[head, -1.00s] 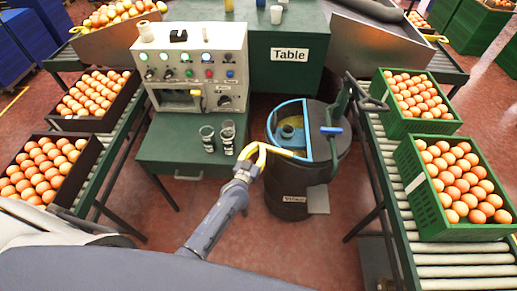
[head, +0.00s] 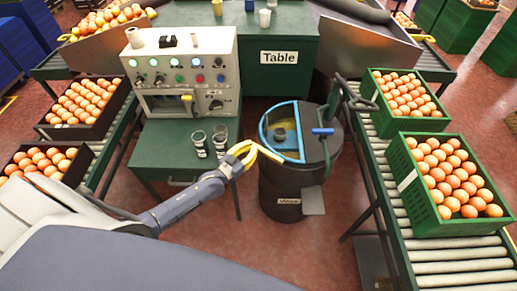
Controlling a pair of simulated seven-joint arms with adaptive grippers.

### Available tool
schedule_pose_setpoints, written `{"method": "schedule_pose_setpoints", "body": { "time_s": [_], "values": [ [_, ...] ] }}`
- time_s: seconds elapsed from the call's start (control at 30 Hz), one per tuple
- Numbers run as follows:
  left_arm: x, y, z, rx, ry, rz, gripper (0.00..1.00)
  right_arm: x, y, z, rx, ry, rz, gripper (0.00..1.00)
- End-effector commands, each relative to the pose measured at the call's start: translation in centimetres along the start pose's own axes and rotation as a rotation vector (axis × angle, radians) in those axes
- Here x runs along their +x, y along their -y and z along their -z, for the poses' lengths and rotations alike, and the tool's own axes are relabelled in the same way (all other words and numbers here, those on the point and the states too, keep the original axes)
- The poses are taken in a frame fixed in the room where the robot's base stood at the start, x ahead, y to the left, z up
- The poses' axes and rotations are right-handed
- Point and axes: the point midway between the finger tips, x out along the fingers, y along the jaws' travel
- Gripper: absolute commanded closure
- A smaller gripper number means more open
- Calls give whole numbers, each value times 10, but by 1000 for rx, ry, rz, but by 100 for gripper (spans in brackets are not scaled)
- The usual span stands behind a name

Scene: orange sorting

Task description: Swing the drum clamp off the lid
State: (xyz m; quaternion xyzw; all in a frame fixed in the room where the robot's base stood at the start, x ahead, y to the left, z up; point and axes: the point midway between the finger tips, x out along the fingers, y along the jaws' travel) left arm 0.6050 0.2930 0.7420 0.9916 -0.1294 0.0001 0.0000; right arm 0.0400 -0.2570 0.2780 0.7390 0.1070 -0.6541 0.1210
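The dark drum (head: 285,200) stands on the floor at the middle. Its round lid (head: 313,149) is dark, with a blue-rimmed opening on its left part. A dark green clamp arm (head: 337,100) stands at the lid's right side. A blue handle (head: 323,131) lies over the lid beside it. My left gripper (head: 256,151), with yellow fingers, is left of the drum, near the lid's left edge and apart from the clamp. Its fingertips lie close together in the picture, and I cannot tell whether they are shut. My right gripper is not in view.
A green bench with a control box (head: 182,70) and two glasses (head: 220,138) stands to the left. A green table (head: 277,75) is behind. Open floor lies in front.

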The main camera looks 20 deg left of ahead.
Motion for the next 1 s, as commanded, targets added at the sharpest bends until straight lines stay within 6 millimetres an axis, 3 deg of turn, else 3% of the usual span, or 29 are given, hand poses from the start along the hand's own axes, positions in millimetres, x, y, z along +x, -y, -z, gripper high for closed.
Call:
{"method": "schedule_pose_setpoints", "body": {
  "time_s": [0.57, 0.77, 1.0],
  "values": [
    [1, 2, 0, 0, 1, -2, 100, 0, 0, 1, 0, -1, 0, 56],
    [-20, -1, -1, 0, 2, -13, 100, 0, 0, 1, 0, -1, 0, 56],
    [-63, 2, -1, -1, 3, -18, 100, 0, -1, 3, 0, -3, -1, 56]
  ]
}}
